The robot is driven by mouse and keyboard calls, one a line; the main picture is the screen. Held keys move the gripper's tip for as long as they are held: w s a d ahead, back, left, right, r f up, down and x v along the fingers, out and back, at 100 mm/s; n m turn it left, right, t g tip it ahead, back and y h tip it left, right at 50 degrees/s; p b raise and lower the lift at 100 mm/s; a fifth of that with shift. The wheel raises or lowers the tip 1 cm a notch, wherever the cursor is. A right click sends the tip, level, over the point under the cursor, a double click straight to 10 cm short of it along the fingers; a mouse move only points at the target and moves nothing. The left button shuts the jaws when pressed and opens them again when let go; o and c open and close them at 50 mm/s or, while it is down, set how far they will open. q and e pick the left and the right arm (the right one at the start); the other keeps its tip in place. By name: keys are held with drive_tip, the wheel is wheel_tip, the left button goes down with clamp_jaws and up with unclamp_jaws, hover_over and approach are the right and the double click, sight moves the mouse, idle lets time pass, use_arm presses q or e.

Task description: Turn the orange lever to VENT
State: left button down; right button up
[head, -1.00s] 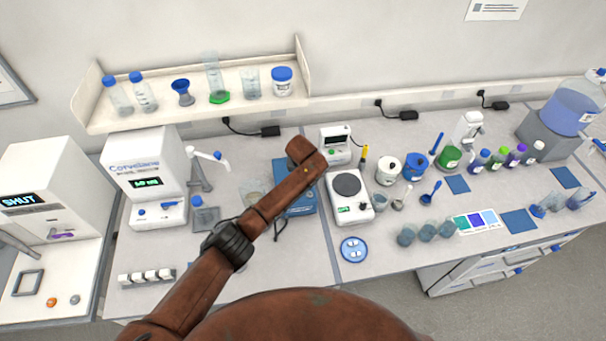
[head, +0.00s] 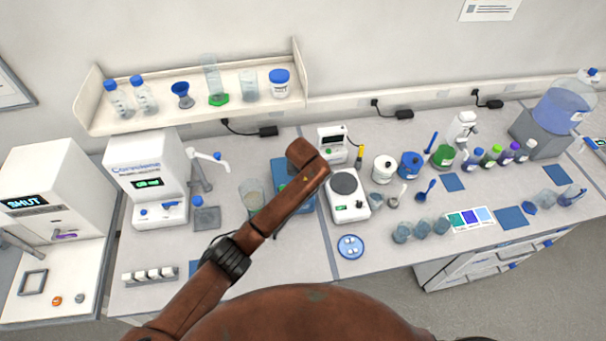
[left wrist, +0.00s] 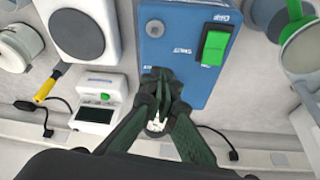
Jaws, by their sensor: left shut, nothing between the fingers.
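I cannot make out an orange lever in any view. The blue box (left wrist: 184,35) carries a green rocker switch (left wrist: 214,47), a grey round button and white lettering too small to read surely. In the left wrist view my left gripper (left wrist: 161,78) is shut and empty, its fingertips over the edge of the blue box and hiding part of it. I cannot tell whether they touch it. In the head view the blue box (head: 290,198) is partly covered by my left arm. My right gripper is not in view.
A balance (head: 346,205) stands right of the blue box, and a small white meter (head: 331,145) stands behind it. A beaker (head: 251,191) is to its left. A white machine (head: 50,185) at far left shows SHUT and has a purple lever (head: 65,236).

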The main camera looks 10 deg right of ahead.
use_arm(q)
drive_tip(key=v, duration=0.4)
drive_tip(key=shift+d, duration=0.15)
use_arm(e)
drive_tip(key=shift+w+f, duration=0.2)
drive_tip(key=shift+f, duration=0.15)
